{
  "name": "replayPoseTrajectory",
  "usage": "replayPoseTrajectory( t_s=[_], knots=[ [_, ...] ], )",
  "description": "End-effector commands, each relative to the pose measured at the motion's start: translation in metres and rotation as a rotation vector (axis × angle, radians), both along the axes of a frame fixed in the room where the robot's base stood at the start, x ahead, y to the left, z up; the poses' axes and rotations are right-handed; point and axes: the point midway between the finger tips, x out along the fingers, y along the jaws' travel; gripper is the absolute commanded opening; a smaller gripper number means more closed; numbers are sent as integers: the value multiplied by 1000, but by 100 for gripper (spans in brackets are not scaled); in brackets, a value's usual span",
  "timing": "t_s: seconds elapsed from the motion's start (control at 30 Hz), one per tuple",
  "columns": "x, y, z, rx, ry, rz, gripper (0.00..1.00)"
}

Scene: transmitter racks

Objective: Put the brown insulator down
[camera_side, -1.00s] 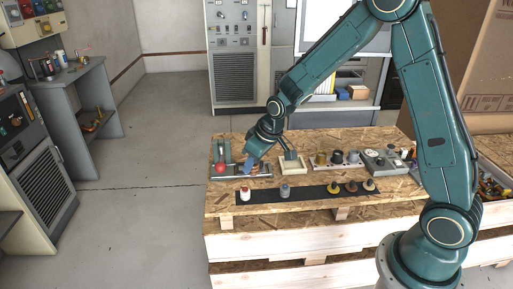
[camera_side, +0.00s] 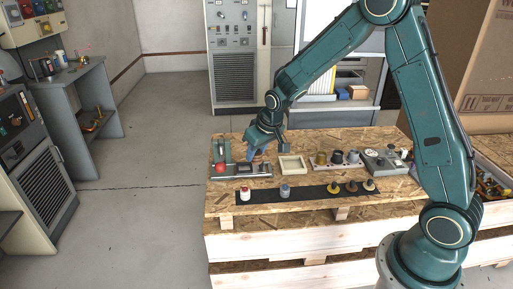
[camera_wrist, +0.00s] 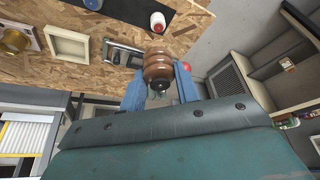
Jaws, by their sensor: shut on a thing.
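In the wrist view the brown ribbed insulator (camera_wrist: 157,66) is held between the blue fingers of my gripper (camera_wrist: 160,82), which is shut on it. A dark tip shows at its near end. In the side view my gripper (camera_side: 257,153) is at the left part of the wooden bench, over the grey metal fixture (camera_side: 232,174). The insulator is not clearly visible there, being small or hidden by the gripper. Whether it touches anything below cannot be told.
A red ball (camera_side: 221,168) is on the fixture's left. An empty cream tray (camera_side: 291,165) sits to the right. A rack (camera_side: 336,166) and grey box (camera_side: 386,161) stand further right. A black strip (camera_side: 310,192) with several insulators lies in front.

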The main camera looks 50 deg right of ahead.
Motion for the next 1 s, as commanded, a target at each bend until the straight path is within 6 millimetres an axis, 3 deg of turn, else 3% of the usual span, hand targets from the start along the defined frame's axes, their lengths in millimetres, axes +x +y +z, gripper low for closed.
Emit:
replayPoseTrajectory(
  t_s=[0.2,0.47,0.8,1.0],
  knots=[
    [28,-78,3,-1,-3,-143,8],
    [41,-177,7,-1,-2,-310,8],
    [25,-306,12,0,-2,-516,8],
    [6,-363,15,0,-3,-608,8]
  ],
)
